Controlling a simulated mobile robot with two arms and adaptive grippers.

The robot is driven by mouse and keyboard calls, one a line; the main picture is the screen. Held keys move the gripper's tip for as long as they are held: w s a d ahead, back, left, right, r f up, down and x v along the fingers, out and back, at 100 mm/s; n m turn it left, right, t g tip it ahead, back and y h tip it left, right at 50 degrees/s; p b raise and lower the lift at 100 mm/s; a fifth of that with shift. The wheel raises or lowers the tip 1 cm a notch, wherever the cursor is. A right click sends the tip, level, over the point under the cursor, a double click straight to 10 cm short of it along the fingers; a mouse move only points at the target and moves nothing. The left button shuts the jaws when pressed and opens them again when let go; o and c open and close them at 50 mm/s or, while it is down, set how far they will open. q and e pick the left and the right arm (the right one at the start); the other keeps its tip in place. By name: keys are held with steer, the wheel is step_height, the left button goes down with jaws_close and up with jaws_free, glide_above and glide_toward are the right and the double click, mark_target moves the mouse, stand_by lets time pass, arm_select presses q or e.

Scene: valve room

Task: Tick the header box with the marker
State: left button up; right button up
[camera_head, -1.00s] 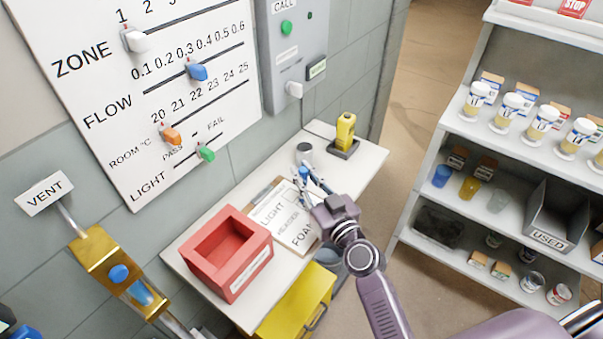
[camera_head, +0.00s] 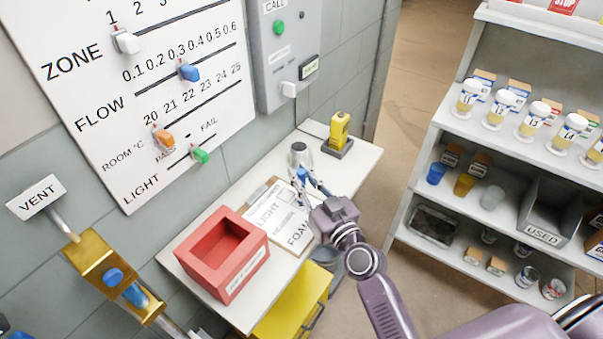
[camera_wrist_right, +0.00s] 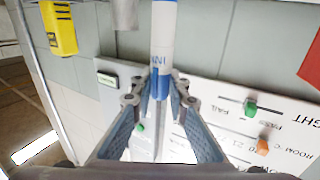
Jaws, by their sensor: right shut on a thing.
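My right gripper (camera_head: 311,186) is shut on a white marker with blue parts (camera_head: 301,174). In the right wrist view, the marker (camera_wrist_right: 163,48) stands out straight between the fingertips (camera_wrist_right: 159,96). In the head view, the gripper is over the right edge of a clipboard sheet (camera_head: 272,212), just in front of a grey cup (camera_head: 299,150). The sheet has printed words, including LIGHT, HEADER and FOAM, and boxes. The gripper covers its right part. I cannot tell whether the marker touches the sheet. My left gripper is not in view.
A red open box (camera_head: 222,268) stands left of the clipboard on the white table (camera_head: 357,168). A yellow device (camera_head: 339,132) stands at the far end. A yellow bin (camera_head: 295,300) is below the front edge. The wall panel (camera_head: 75,95) is behind; shelves (camera_head: 425,192) are right.

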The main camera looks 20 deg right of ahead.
step_height(320, 180, up, 8)
steer(key=p, duration=0.8)
stand_by(0.6)
steer(key=shift+s+f, duration=0.1)
steer(key=shift+s, duration=0.1)
steer(key=s+d+r+m+h, duration=0.1)
steer(key=s+r, duration=0.1)
steer(key=s, duration=0.8)
steer(key=s+d+r+m+h+b, duration=0.1)
steer(key=s+r+h, duration=0.1)
steer(key=s, duration=0.8)
steer(key=shift+s+r, duration=0.2)
steer(key=shift+r, duration=0.25)
